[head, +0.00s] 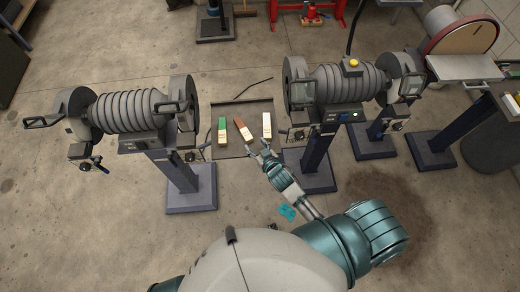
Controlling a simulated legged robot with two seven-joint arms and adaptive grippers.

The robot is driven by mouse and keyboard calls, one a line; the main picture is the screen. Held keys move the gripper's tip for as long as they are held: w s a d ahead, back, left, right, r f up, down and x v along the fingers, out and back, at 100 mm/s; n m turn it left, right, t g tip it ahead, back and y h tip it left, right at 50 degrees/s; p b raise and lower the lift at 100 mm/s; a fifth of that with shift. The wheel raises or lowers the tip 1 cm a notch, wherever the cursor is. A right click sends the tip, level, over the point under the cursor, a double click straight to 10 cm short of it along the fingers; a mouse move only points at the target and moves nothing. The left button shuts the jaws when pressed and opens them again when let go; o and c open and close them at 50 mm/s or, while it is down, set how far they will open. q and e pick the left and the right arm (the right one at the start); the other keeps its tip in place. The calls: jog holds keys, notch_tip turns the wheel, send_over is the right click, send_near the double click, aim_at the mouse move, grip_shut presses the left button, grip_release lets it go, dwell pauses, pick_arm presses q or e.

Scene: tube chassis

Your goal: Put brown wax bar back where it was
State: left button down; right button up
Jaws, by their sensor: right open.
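The brown wax bar (241,127) lies on a dark flat tray (242,109) between the two grinders, slanted, with a pale lower part. A green bar (222,127) with a pale lower part lies to its left, and a white bar (267,125) lies to its right. My right gripper (262,146) is open and empty, just below and right of the brown bar, near the lower end of the white bar. It appears apart from the bars, though its height above the tray is hard to judge. My left gripper is not in view.
A grinder (126,110) stands on a pedestal at the left, another (340,85) at the right, close to my right arm. A disc sander (458,45) stands at the far right. A thin black rod (253,85) lies across the tray's back. The floor in front is mostly clear.

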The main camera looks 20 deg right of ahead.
jog(key=v, duration=0.4)
jog(key=shift+d, duration=0.15)
dwell(0.4)
